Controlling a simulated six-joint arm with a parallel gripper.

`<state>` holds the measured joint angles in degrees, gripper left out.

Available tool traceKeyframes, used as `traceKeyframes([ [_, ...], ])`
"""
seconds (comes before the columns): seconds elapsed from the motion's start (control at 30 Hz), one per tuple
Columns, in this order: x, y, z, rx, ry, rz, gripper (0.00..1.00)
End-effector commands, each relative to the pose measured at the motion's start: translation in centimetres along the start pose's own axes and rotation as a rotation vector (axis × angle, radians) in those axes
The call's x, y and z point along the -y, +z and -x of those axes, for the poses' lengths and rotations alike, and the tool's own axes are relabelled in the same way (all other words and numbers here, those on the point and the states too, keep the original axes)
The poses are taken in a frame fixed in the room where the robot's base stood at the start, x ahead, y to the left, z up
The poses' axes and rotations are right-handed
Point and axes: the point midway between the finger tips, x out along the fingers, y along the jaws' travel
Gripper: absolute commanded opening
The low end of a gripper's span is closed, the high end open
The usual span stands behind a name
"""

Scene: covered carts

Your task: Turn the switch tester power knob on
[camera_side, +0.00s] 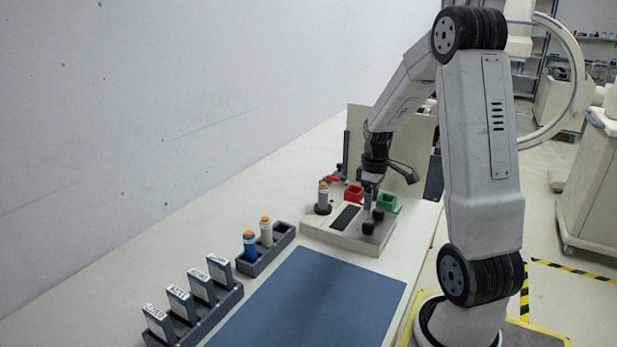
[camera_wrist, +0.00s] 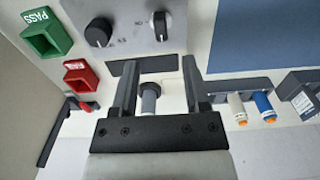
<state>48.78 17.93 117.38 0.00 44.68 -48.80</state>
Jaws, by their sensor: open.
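The switch tester (camera_side: 320,232) is a light box with a dark window. Two black knobs stand on its front right, one nearer (camera_side: 368,228) and one farther (camera_side: 378,214). In the wrist view the round knob (camera_wrist: 98,32) with a white pointer line and the second knob (camera_wrist: 160,26) lie ahead of the fingertips. I cannot read their labels. My gripper (camera_side: 369,203) is open above the tester, pointing down, apart from both knobs. In the wrist view my gripper (camera_wrist: 158,72) frames a grey cylinder (camera_wrist: 150,100) below; nothing is held.
A green PASS bin (camera_wrist: 46,33) and red FAIL bin (camera_wrist: 81,80) stand beside the tester. An orange-topped cylinder (camera_side: 323,196) stands in a black socket. A rack (camera_side: 282,241) holds blue and grey cylinders; another (camera_side: 232,297) holds labelled boxes. The blue mat (camera_side: 310,305) is clear.

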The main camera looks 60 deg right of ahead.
Motion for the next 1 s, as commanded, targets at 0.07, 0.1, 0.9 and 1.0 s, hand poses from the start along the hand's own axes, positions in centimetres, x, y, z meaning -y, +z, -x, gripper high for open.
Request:
traceKeyframes([
  [0.07, 0.1, 0.0, -0.3, 0.001, -0.001, 0.000, 0.59],
  [0.1, 0.1, 0.0, -0.5, 0.001, -0.002, 0.000, 0.59],
  [0.9, 0.1, 0.0, -7.5, 0.000, -0.001, 0.000, 0.59],
  [1.0, 0.1, 0.0, -7.7, 0.000, -0.001, 0.000, 0.59],
])
